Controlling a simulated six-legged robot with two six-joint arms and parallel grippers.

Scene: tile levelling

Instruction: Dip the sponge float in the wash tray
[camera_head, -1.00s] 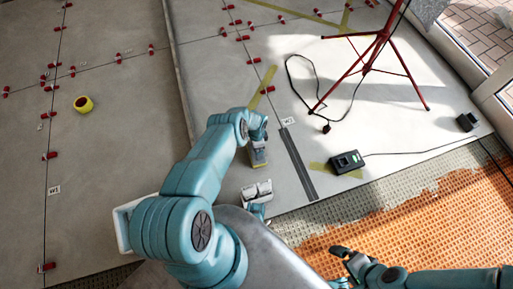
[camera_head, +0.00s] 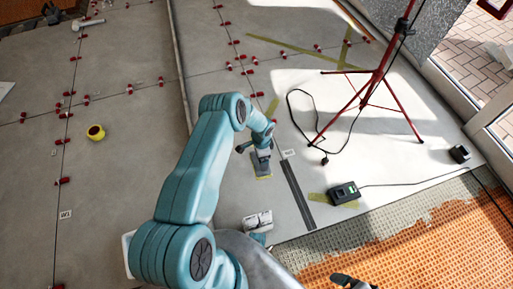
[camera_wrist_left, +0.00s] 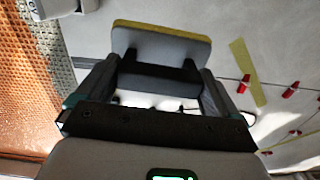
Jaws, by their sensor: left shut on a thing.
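My left gripper (camera_head: 262,153) is shut on the sponge float (camera_head: 262,172), a grey block with a thin yellow sponge face. In the left wrist view the float (camera_wrist_left: 160,46) sits between the two fingers, its yellow edge on the far side. In the head view it appears over the grey tiles beside the dark strip; I cannot tell its height. A white rim (camera_head: 127,243) shows at the lower left, mostly hidden behind my left arm; I cannot tell if it is the wash tray. My right gripper (camera_head: 350,281) is cut off by the bottom edge.
A red tripod (camera_head: 372,88) with a loose black cable stands at the upper right. A black device (camera_head: 344,193) lies on the tiles. A yellow tape roll (camera_head: 95,132) and several red clips lie left. An orange mat (camera_head: 450,235) covers the lower right. A small white object (camera_head: 257,221) is nearby.

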